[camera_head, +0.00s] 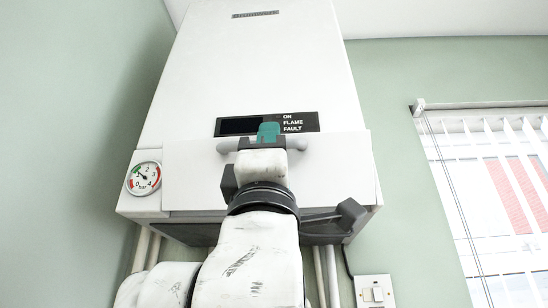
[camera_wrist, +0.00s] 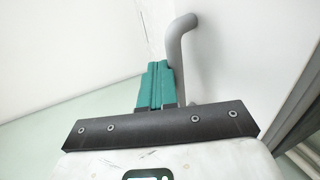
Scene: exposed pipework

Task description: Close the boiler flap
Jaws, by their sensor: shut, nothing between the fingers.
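The boiler (camera_head: 255,60) is a white wall unit. Its flap (camera_head: 335,175) is a white panel across the lower front, with a grey bar handle (camera_head: 297,144) along its upper part. The flap stands upright against the front; I cannot tell whether a small gap remains. My gripper (camera_head: 268,132) is at the middle of the handle, its teal fingers shut and empty. In the wrist view the shut fingers (camera_wrist: 155,87) are beside the bent grey handle (camera_wrist: 182,58), just left of it; contact is unclear. My arm hides the flap's lower middle.
A pressure gauge (camera_head: 144,178) is left of the flap. A dark display strip (camera_head: 240,125) with white lettering is just above it. Pipes (camera_head: 325,272) run below the boiler, near a wall switch (camera_head: 374,291). A window with blinds (camera_head: 500,200) is at right.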

